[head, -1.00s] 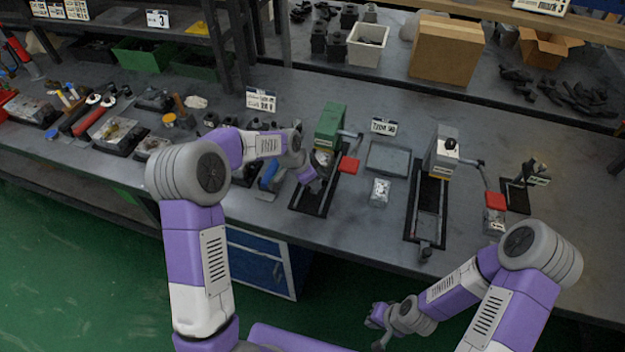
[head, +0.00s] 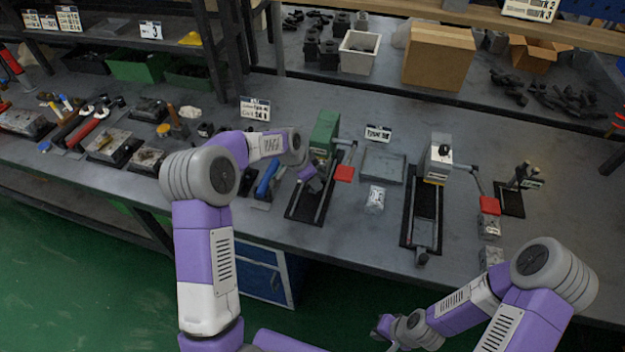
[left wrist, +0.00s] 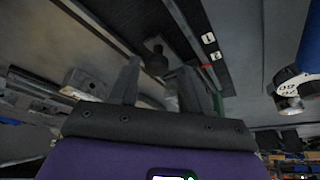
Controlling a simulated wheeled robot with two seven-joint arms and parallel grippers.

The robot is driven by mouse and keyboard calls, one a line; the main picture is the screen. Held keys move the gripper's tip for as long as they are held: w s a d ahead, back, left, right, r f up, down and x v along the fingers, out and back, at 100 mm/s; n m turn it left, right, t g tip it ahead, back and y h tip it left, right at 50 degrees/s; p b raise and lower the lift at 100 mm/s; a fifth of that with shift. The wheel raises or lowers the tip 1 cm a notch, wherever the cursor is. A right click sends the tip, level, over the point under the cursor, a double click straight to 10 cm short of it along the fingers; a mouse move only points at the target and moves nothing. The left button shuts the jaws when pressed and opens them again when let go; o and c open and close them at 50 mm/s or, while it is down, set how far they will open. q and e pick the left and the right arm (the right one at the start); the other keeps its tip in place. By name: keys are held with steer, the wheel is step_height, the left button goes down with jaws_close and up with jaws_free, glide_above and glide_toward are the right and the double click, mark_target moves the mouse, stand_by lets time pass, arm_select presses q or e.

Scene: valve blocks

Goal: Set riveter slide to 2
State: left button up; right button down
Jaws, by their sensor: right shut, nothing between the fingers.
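A green machine (head: 325,133) with a red-tipped lever (head: 344,173) stands on a black rail base (head: 299,211) on the bench. My left gripper (head: 311,182) is low over this rail in the head view, its fingertips hard to make out. In the left wrist view my left gripper (left wrist: 158,82) has its two fingers apart. A dark round knob (left wrist: 155,58) shows between and beyond them; I cannot tell whether they touch it. Small white number plates (left wrist: 209,38) lie along the dark strip beside it. My right gripper (head: 383,328) is shut and empty in front of the bench.
A grey machine (head: 439,155) on a similar black rail (head: 408,228) with a red-ended lever (head: 489,205) stands to the right. A grey tray (head: 383,166) and a small pale block (head: 375,199) lie between the machines. Tools crowd the left; the bench front right of centre is fairly clear.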

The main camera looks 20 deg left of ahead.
arm_select(q)
steer(key=shift+s, duration=0.1)
steer(key=p+v, duration=0.1)
steer(key=v, duration=0.6)
steer(key=shift+r, duration=0.25)
steer(key=shift+s, duration=0.1)
